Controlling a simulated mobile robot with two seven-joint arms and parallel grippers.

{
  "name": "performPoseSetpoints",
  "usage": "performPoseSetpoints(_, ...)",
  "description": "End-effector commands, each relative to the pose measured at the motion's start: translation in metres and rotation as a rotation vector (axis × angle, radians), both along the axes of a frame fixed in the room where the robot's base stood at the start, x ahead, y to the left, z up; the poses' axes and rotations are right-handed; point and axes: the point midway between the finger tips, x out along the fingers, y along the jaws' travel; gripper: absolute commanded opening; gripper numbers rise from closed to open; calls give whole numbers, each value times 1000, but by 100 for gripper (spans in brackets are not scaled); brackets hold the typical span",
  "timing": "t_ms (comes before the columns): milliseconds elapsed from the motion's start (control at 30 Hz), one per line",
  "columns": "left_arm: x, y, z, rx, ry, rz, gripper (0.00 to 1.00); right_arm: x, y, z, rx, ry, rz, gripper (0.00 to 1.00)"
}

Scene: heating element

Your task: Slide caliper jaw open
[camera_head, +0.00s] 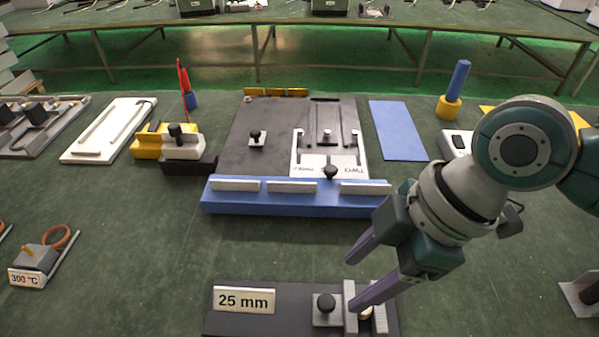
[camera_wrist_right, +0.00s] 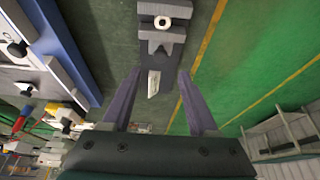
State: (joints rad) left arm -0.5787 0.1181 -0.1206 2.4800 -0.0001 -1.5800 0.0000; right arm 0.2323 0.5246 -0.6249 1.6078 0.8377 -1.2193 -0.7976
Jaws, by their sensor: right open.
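The caliper lies at the front of the table, a dark base (camera_head: 245,328) with a "25 mm" label (camera_head: 244,300). A grey sliding jaw with a black knob (camera_head: 324,303) sits beside a second upright grey jaw piece (camera_head: 350,309). My right gripper (camera_head: 353,282) is open, its two purple fingers apart. The nearer fingertip overlaps the grey jaw pieces in the head view; contact cannot be told. In the right wrist view, the caliper (camera_wrist_right: 160,42) shows beyond the open fingers, with nothing between the fingertips. My left gripper is not in view.
A blue rail (camera_head: 290,204) fronts a dark plate (camera_head: 250,118) with a white bracket (camera_head: 328,160) behind the caliper. A "300 °C" block (camera_head: 38,258) stands at left and a grey bracket (camera_head: 580,295) at right.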

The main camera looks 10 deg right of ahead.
Motion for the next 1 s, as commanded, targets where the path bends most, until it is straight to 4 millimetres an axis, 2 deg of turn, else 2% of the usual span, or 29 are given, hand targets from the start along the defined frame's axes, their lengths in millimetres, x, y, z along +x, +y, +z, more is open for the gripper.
performPoseSetpoints(200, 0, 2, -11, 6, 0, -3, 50, 4, 17, -42, 2, 3, -2, 60)
performPoseSetpoints(400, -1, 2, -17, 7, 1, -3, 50, 7, 26, -65, 1, 1, -3, 60)
performPoseSetpoints(800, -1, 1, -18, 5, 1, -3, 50, 8, 29, -71, 0, -1, -2, 59)
performPoseSetpoints(1000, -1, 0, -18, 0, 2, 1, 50, 8, 28, -70, 0, -1, -1, 36)
